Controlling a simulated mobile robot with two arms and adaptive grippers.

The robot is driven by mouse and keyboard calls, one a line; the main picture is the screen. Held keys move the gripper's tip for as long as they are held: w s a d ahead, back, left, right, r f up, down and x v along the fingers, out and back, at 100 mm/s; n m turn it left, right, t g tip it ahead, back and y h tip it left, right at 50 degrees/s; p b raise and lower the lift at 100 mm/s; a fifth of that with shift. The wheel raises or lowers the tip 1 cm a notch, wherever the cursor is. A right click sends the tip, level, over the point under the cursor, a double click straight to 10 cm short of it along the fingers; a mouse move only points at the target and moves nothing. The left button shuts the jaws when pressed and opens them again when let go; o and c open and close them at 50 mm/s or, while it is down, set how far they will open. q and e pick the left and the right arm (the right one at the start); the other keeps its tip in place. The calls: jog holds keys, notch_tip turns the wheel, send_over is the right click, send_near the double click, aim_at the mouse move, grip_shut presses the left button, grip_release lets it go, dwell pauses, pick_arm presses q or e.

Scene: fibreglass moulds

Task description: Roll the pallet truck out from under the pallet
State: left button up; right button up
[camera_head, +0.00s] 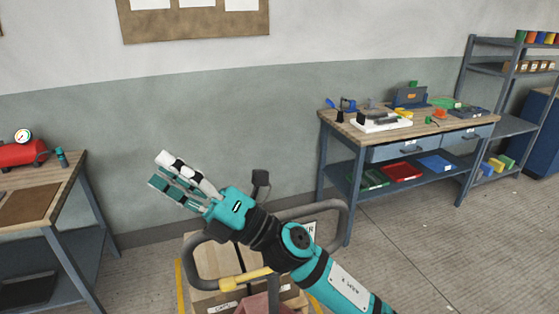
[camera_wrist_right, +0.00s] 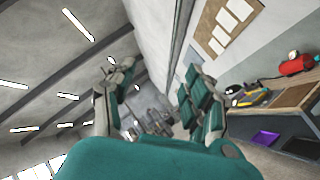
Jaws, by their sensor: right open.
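The pallet truck's dark grey loop handle (camera_head: 200,262) shows at the bottom centre of the head view, with a yellow grip bar (camera_head: 245,279) across its lower side. My right arm crosses in front of the handle and hides its middle. My right gripper (camera_head: 164,172) is open and empty, up and left of the handle and apart from it. Its spread fingers also show in the right wrist view (camera_wrist_right: 155,98). Cardboard boxes (camera_head: 222,258) are seen through the handle loop. The pallet and the forks cannot be made out. My left gripper is out of view.
A workbench (camera_head: 350,129) with tools and coloured trays stands to the right against the wall, beside a shelf rack (camera_head: 513,127). Another bench (camera_head: 66,176) with a red tank (camera_head: 22,153) stands at left. Concrete floor (camera_head: 430,265) is clear at lower right.

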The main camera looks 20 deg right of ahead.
jog(key=s+a+f+n+g+h, duration=0.2)
jog(key=a+n+g+h, duration=0.1)
jog(key=n+g, duration=0.45)
jog(key=s+a+f+n+g+h, duration=0.25)
jog(key=n+g, duration=0.35)
jog(key=n, duration=0.3)
jog(key=w+d+f+n+t+h, duration=0.1)
jog(key=w+d+f+n+h, duration=0.25)
jog(key=d+h, duration=0.2)
jog(key=w+d+r+t+h, duration=0.1)
jog(key=w+d+h, duration=0.1)
jog(key=d+h, duration=0.3)
jog(key=w+d+r+m+t+h, duration=0.1)
jog(key=w+d+h, duration=0.1)
jog(key=d, duration=0.6)
jog(key=w+d+r+t+h, duration=0.1)
jog(key=w+d+h, duration=0.25)
jog(key=d, duration=0.25)
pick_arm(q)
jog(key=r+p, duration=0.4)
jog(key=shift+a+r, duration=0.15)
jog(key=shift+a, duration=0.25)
pick_arm(e)
jog(key=shift+h, duration=0.25)
jog(key=x, duration=1.1)
jog(key=s+x, duration=0.1)
jog(key=x, duration=0.4)
jog(key=shift+w+a+f, duration=0.1)
jog(key=shift+a+f, duration=0.05)
jog(key=shift+f, duration=0.3)
